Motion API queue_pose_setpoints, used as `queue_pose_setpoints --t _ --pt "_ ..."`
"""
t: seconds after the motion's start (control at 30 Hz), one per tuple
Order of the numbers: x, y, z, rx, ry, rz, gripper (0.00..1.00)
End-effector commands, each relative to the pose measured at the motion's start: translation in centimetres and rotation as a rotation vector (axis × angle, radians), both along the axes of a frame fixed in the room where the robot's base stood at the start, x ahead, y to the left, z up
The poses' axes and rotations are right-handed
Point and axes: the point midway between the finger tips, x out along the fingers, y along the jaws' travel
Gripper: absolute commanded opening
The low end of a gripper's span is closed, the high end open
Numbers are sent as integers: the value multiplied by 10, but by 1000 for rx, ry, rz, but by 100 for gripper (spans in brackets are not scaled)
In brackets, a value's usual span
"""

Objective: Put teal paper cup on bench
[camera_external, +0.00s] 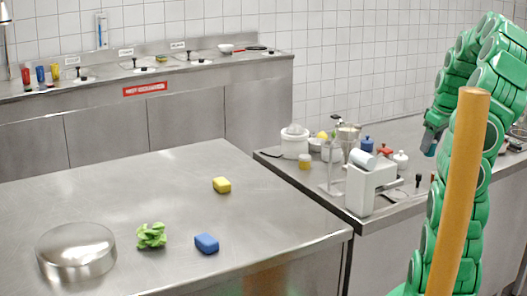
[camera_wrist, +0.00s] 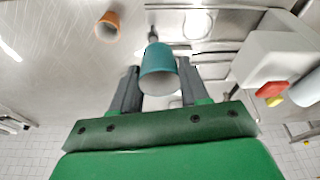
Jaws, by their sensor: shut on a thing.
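The teal paper cup (camera_wrist: 158,66) is held between the two dark fingers of my gripper (camera_wrist: 157,76) in the wrist view. Its wider open end faces the camera. A steel bench (camera_external: 110,195) fills the front left of the external view. I cannot tell which steel surface the task calls the bench.
An orange-brown cup (camera_wrist: 107,26) shows in the wrist view.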

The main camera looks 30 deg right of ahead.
Motion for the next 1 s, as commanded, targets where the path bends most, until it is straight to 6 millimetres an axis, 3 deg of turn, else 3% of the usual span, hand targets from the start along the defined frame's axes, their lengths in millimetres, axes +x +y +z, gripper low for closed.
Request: queue_pose_setpoints --t 0.77,1.0 --pt "68 -53 -40 1 0 -1 14" --pt "85 -66 -65 1 1 -1 14"
